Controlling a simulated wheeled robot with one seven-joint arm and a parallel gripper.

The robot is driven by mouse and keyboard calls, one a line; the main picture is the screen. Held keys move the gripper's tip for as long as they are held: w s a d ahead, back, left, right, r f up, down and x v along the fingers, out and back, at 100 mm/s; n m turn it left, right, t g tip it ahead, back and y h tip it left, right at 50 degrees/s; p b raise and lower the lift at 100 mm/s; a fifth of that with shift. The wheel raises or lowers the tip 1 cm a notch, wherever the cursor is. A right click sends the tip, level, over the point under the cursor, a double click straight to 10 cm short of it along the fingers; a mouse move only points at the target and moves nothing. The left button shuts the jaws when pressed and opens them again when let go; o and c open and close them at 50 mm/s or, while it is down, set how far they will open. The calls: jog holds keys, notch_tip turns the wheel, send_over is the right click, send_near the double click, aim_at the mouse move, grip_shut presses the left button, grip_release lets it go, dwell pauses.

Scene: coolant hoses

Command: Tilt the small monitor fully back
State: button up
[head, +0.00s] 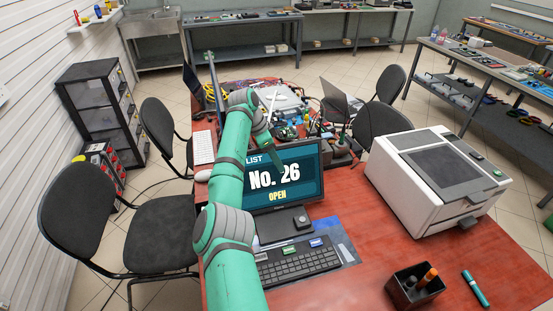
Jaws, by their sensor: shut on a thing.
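The small monitor (297,179) stands on the red table with its screen facing me. The screen reads "LIST No. 26 OPEN". It looks close to upright, leaning back a little; its exact tilt is hard to judge. My green arm rises past the screen's left side and bends down from above to its top edge. My gripper (276,161) is at that top edge, left of the middle, and is shut on the monitor. The fingers are small and partly blend with the dark frame. My arm hides the monitor's left edge.
A black keyboard (300,262) lies in front of the monitor. A white boxy machine (420,200) stands on the right. A dark pen holder (414,287) and a green marker (475,288) lie near the front. Tools and cables clutter the table behind the monitor.

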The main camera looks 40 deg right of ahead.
jog(key=v, duration=1.1)
jog(key=shift+c, duration=0.3)
